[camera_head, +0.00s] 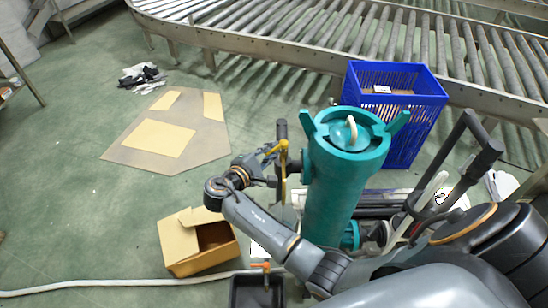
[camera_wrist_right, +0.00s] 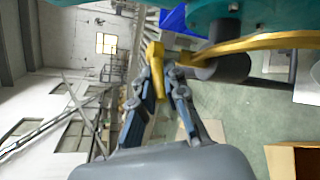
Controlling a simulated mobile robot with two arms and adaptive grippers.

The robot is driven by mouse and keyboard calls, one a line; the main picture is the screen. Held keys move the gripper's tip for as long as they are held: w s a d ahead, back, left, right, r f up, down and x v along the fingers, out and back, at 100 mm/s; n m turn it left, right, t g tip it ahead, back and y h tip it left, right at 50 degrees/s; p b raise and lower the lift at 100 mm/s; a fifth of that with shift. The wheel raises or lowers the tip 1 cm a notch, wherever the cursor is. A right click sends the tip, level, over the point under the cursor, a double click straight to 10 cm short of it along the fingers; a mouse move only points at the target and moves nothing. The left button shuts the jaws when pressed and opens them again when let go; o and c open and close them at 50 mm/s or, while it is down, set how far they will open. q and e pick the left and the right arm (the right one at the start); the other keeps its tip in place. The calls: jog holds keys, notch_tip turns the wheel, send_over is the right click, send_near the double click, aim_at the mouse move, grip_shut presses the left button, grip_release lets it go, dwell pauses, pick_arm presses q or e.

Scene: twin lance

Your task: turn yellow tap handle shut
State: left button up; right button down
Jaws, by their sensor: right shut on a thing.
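The yellow tap handle (camera_head: 284,158) is on the left side of a tall teal cylinder (camera_head: 333,190), beside a dark pipe fitting. My right gripper (camera_head: 268,152) is shut on the yellow tap handle, reaching it from the left. In the right wrist view, the handle's end (camera_wrist_right: 155,60) sits between the two fingertips (camera_wrist_right: 161,76), and its yellow bar runs right, past a dark round stem under the teal body. The handle's hub is partly hidden in the head view. My left gripper is not in view.
A blue crate (camera_head: 425,95) stands behind the cylinder, before a roller conveyor (camera_head: 300,40). An open cardboard box (camera_head: 180,240) and a black bin (camera_head: 240,292) with an orange handle (camera_head: 261,266) are below.

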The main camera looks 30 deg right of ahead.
jog(key=shift+w+d+m+g+h+b, duration=0.15)
jog(key=shift+w+m+g+b, duration=0.3)
jog(key=shift+m+g+b, duration=1.05)
jog(key=shift+w+d+m+g+h+b, duration=0.15)
jog(key=shift+w+m+g+b, duration=0.35)
jog(key=shift+m+g+b, duration=1.05)
jog(key=shift+w+d+m+g+h+b, duration=0.15)
jog(key=shift+w+m+g+b, duration=0.45)
jog(key=shift+g+b, duration=1.6)
jog(key=shift+s+a, duration=0.1)
jog(key=shift+s, duration=0.1)
jog(key=c, duration=1.4)
grip_release()
jog(key=shift+v, duration=3.75)
